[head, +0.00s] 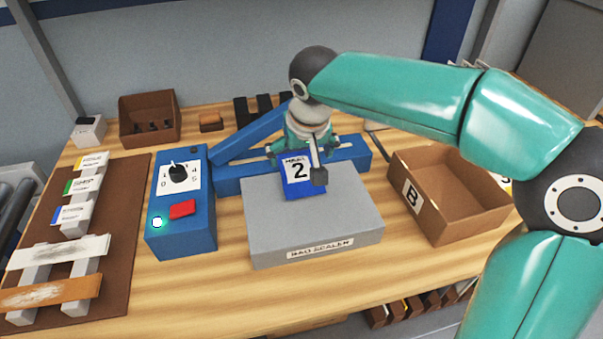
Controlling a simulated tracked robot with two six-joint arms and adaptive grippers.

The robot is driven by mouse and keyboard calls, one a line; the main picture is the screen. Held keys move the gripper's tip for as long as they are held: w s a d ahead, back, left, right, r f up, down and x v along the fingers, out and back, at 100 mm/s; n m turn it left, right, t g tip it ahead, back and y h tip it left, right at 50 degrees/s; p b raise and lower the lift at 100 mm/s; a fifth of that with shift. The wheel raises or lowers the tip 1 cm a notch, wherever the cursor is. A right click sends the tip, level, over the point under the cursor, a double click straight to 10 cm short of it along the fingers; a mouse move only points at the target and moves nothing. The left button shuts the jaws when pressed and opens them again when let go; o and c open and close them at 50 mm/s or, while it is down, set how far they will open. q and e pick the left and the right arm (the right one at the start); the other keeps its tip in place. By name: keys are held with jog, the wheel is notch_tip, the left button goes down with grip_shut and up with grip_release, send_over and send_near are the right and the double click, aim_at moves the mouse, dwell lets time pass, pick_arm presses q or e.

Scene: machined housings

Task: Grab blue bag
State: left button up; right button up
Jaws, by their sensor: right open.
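The blue bag (295,188) has a white label with a "2" and stands on the grey top of the bag sealer (345,220). My right gripper (299,163) is open over the upper part of the bag. One dark fingertip shows in front of the bag's right side; the other fingers are partly hidden, and I cannot tell whether they touch it. My left gripper is not in view.
A blue control box (182,225) with a dial, red button and lit green lamp stands left of the sealer. An open cardboard box marked B (437,218) is at right. A brown mat (122,215) holds labelled racks at left. The front table strip is clear.

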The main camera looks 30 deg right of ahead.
aim_at(300, 171)
jog(key=shift+x, duration=3.25)
jog(key=shift+s, duration=0.1)
jog(key=c, duration=1.2)
